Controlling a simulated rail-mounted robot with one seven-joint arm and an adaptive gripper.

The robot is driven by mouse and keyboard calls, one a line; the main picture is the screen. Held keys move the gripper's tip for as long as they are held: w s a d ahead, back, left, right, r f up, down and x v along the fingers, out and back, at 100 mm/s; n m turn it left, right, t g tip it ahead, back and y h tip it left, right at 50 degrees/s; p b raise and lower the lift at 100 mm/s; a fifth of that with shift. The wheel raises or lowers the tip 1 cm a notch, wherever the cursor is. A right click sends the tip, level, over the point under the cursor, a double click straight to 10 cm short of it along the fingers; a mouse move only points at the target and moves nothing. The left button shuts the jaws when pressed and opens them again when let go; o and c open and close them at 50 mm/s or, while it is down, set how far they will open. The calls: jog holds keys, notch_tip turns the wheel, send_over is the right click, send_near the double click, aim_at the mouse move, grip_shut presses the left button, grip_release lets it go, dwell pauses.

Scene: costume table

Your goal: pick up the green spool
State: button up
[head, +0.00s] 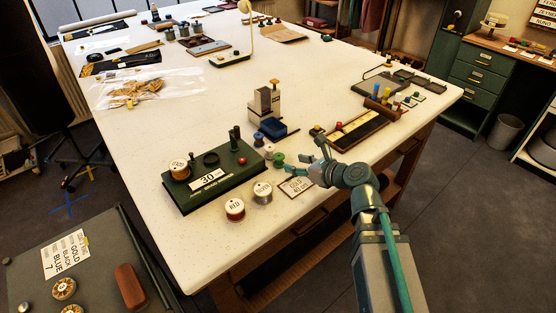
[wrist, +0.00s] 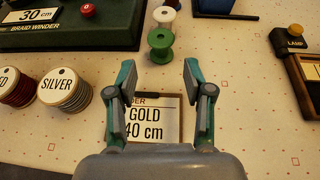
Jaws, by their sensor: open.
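The green spool (wrist: 160,44) stands on the white table just beyond my fingertips in the wrist view, roughly centred between them. In the head view the green spool (head: 278,159) is left of my gripper (head: 307,161). My gripper also shows in the wrist view (wrist: 159,80), with its two fingers spread apart and nothing between them. A card reading GOLD 40 cm (wrist: 150,118) lies on the table below the fingers. A white spool (wrist: 164,15) stands right behind the green one.
The green braid winder base (head: 212,181) stands left of the spools. Red (head: 235,208) and silver (head: 262,192) spools stand in front of it. A dark wooden tray (head: 360,130) and a lamp block (wrist: 291,38) lie to the right. A blue box (head: 275,128) stands behind.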

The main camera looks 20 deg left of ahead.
aim_at(283, 159)
jog(key=p+x, duration=0.1)
jog(key=x, duration=0.7)
jog(key=shift+w+a+f+p, duration=0.15)
jog(key=shift+w+a+p, duration=0.05)
jog(key=shift+a+p, duration=0.1)
jog(key=c, duration=0.7)
